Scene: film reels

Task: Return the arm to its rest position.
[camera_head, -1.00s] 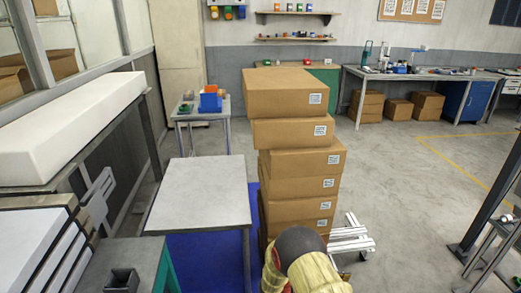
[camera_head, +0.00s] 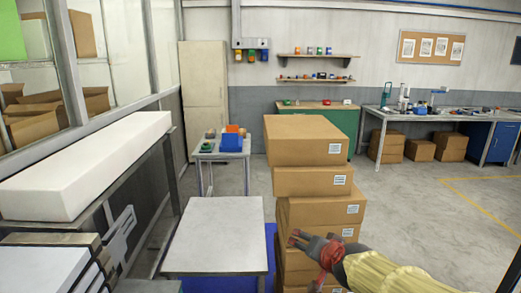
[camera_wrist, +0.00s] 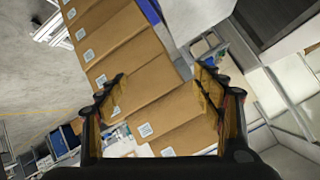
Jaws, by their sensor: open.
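My arm in its yellow sleeve comes in from the lower right of the head view. My gripper (camera_head: 298,239) points left in front of the lower cartons of the box stack (camera_head: 318,216). In the wrist view my gripper (camera_wrist: 160,86) has its two dark fingers spread wide apart with nothing held between them. The stack of brown cartons (camera_wrist: 144,72) shows beyond and between the fingers, tilted in the picture. I cannot tell whether the gripper touches a carton. No film reel can be made out.
A bare grey table (camera_head: 218,238) stands left of the stack. A small table (camera_head: 222,156) with a blue bin (camera_head: 231,143) is behind it. A long white block (camera_head: 85,165) lies on a stand at left. Open floor (camera_head: 415,205) lies to the right.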

